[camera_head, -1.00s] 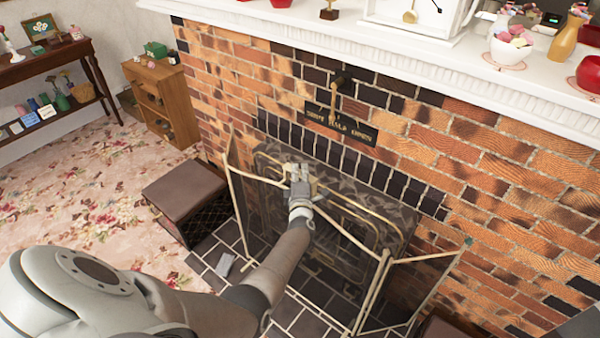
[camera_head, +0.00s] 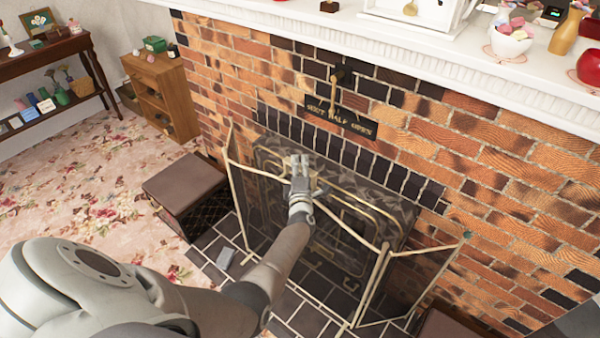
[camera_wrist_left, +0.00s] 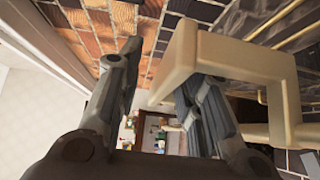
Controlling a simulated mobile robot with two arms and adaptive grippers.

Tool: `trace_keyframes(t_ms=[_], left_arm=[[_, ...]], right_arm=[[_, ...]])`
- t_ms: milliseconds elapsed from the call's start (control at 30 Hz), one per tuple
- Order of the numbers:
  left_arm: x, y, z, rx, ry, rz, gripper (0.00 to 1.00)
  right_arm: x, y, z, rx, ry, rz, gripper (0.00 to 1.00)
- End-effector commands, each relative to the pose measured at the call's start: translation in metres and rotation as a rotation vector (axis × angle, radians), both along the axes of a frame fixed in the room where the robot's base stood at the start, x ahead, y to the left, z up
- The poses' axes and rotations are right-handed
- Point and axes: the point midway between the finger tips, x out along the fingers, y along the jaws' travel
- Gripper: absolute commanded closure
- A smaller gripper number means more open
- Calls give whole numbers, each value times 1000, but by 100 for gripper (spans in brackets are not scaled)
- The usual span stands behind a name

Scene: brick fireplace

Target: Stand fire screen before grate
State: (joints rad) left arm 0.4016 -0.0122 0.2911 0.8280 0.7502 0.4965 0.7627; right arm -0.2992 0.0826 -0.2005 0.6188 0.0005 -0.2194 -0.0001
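The fire screen (camera_head: 383,270) is a folding screen with cream frame bars and dark see-through mesh panels. It stands upright on the dark hearth tiles in front of the fireplace, its side panels angled. Behind it is the metal fireplace surround (camera_head: 402,212) with gold trim; the grate is hard to make out through the mesh. My left gripper (camera_head: 300,163) is at the top middle of the screen. In the left wrist view its fingers (camera_wrist_left: 160,80) are apart, with a cream bar (camera_wrist_left: 235,58) against or near the right finger and a gap to the left one. My right gripper is out of view.
A brown-topped box (camera_head: 183,184) stands left of the screen. A small grey object (camera_head: 225,258) lies on the hearth tiles (camera_head: 305,318). A white mantel (camera_head: 400,50) with ornaments runs above the brick wall (camera_head: 520,215). The flowered carpet (camera_head: 75,195) at left is clear.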

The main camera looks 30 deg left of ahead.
Motion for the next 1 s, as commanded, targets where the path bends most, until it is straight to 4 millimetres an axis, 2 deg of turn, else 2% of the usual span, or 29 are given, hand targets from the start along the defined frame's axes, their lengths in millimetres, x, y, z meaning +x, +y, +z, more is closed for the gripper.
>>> trace_keyframes(t_ms=[533, 1000], left_arm=[[-50, -34, 5, 4, -7, 2, 66], [-57, -38, 7, 6, -8, 3, 66]], right_arm=[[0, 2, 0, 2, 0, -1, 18], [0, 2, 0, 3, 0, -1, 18]])
